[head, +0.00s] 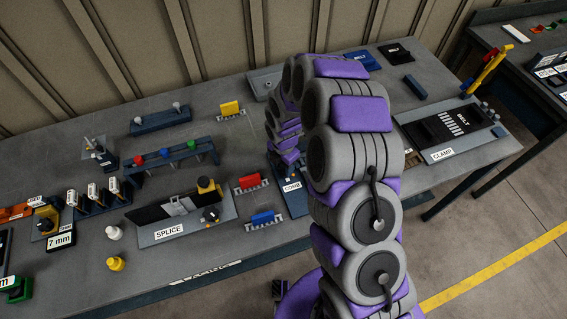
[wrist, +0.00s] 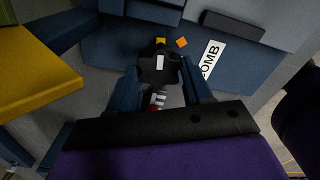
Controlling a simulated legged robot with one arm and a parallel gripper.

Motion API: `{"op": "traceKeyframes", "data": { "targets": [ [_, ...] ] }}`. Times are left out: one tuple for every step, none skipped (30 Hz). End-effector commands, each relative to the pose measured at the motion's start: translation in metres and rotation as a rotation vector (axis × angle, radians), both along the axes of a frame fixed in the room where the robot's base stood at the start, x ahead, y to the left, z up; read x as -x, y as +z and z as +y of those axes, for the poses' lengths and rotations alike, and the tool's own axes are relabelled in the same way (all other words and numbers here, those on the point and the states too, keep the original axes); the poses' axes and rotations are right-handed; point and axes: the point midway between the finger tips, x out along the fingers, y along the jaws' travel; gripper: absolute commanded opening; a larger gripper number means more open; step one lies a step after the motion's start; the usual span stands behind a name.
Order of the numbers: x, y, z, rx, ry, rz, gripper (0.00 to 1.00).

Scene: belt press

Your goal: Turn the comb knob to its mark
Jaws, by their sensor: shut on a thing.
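The comb knob (wrist: 158,72) is black and lobed, with a white stripe on top, and sits on a dark blue panel (wrist: 110,45). My gripper (wrist: 160,80) is shut on the knob, with one blue finger on either side. The stripe points nearly straight up in the wrist view. A small orange patch (wrist: 160,41) lies just beyond it. An orange diamond mark (wrist: 181,42) is on the panel a little to the right. A white COMB label (wrist: 210,58) lies right of the mark. In the head view the COMB panel (head: 292,187) shows, but my arm hides the knob.
A yellow block (wrist: 35,70) stands left of my gripper in the wrist view. In the head view, the splice fixture (head: 185,222) and red (head: 250,181) and blue (head: 263,217) comb-like pieces lie left of the panel. The clamp fixture (head: 455,130) is at right.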

Motion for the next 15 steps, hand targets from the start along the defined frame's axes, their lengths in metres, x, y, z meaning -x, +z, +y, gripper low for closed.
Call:
{"op": "traceKeyframes", "data": {
  "targets": [
    [-0.0011,0.0018,0.0006,-0.001,-0.035,-0.003,0.19],
    [-0.0013,0.0018,0.0007,-0.001,-0.060,-0.003,0.19],
    [-0.0015,0.0019,0.0008,-0.001,-0.094,-0.004,0.19],
    [-0.0016,0.0019,0.0009,0.000,-0.121,-0.004,0.19],
    [-0.0017,0.0020,0.0010,0.000,-0.149,-0.004,0.19],
    [-0.0018,0.0021,0.0011,0.000,-0.187,-0.004,0.19],
    [-0.0020,0.0022,0.0012,0.000,-0.215,-0.004,0.19],
    [-0.0021,0.0022,0.0013,0.000,-0.243,-0.004,0.19],
    [-0.0024,0.0023,0.0013,0.000,-0.281,-0.004,0.19],
    [-0.0026,0.0023,0.0014,-0.001,-0.310,-0.004,0.19],
    [-0.0026,0.0023,0.0014,-0.001,-0.339,-0.004,0.19],
    [-0.0029,0.0024,0.0015,-0.001,-0.376,-0.004,0.19],
    [-0.0030,0.0023,0.0014,-0.001,-0.403,-0.004,0.19],
    [-0.0032,0.0023,0.0014,-0.001,-0.428,-0.004,0.19],
    [-0.0034,0.0024,0.0014,-0.001,-0.462,-0.005,0.19]
  ]
}}
